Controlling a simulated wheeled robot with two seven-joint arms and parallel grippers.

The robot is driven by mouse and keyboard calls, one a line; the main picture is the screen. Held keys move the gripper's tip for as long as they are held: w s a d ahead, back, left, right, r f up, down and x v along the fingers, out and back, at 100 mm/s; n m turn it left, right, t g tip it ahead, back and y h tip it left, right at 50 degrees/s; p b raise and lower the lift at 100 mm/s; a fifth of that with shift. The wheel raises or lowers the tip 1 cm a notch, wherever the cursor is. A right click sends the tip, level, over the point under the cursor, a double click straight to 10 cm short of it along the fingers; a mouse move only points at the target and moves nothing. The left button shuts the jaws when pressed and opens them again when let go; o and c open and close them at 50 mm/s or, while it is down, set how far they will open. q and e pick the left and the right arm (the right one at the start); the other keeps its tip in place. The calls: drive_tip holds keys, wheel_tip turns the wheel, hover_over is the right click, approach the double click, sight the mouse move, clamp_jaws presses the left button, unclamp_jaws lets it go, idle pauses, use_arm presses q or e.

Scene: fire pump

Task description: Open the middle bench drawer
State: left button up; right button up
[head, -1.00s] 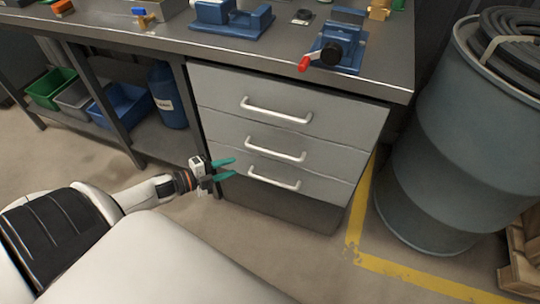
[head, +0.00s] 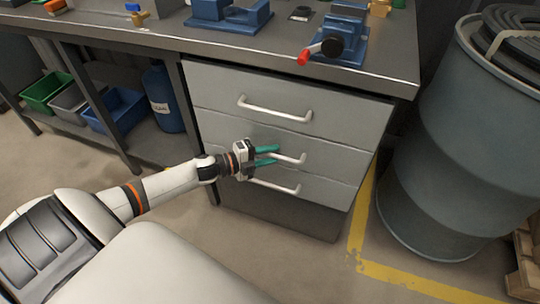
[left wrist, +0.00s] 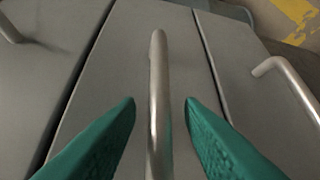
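The middle bench drawer (head: 325,161) is a light grey front with a pale bar handle (head: 291,158), and it is closed, flush with the drawers above and below. My left gripper (head: 268,156), with green fingers, is at the left part of that handle. In the left wrist view the handle (left wrist: 157,90) runs between the two open fingers (left wrist: 160,110), with a gap on each side. The handle's left part is hidden by the gripper in the head view. My right gripper is not in view.
The top drawer (head: 350,105) and bottom drawer (head: 320,190) are closed. A vise (head: 340,40) stands on the bench above. A large grey-blue drum (head: 440,150) stands to the right. Blue, green and grey bins (head: 118,110) sit on the shelf at left.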

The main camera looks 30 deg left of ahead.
use_arm(q)
drive_tip(key=shift+w+d, duration=0.1)
drive_tip(key=shift+w, duration=0.05)
clamp_jaws()
idle(0.4)
